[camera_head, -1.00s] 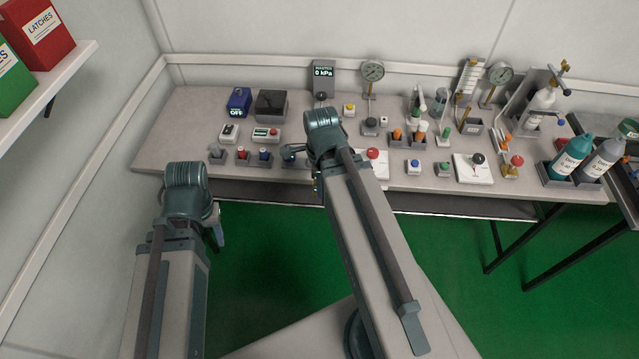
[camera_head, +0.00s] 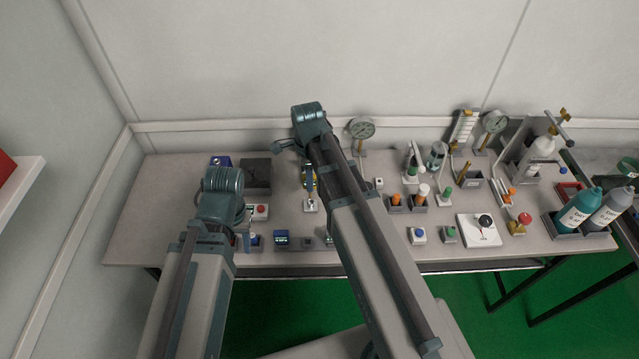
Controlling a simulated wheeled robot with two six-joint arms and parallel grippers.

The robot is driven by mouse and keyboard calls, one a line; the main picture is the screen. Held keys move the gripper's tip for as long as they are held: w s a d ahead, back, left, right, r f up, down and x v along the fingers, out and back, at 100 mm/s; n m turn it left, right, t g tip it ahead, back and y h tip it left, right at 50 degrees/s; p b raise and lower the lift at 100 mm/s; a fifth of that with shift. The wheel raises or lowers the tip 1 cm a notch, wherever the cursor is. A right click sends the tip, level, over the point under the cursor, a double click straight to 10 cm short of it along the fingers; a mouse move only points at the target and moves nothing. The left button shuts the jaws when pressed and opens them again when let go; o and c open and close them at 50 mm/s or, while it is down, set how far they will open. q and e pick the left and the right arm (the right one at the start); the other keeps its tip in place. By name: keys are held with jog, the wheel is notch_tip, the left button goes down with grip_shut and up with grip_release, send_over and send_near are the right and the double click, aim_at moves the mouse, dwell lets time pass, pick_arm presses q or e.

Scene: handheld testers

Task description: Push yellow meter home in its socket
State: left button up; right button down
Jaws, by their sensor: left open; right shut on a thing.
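My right gripper (camera_head: 309,188) hangs over the middle of the bench, shut on what looks like the yellow meter (camera_head: 303,178). Only a narrow yellow edge shows beside the blue-grey fingers. A small pale piece (camera_head: 311,206) shows just below the fingertips; I cannot tell whether it is part of a socket or touches the meter. My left gripper (camera_head: 247,232) is open at the front left of the bench, mostly hidden behind its own wrist. A dark blue tester (camera_head: 281,237) stands in a grey holder to its right.
A dark box (camera_head: 256,173) and a blue device (camera_head: 220,161) stand at the back left. The bench's left end is clear.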

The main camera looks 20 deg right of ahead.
jog(key=shift+w, duration=0.15)
jog(key=shift+f, duration=0.1)
jog(key=shift+f+b, duration=2.2)
jog(key=shift+b, duration=0.15)
jog(key=shift+f+b, duration=1.45)
jog(key=c, duration=0.6)
grip_release()
jog(key=shift+r, duration=0.15)
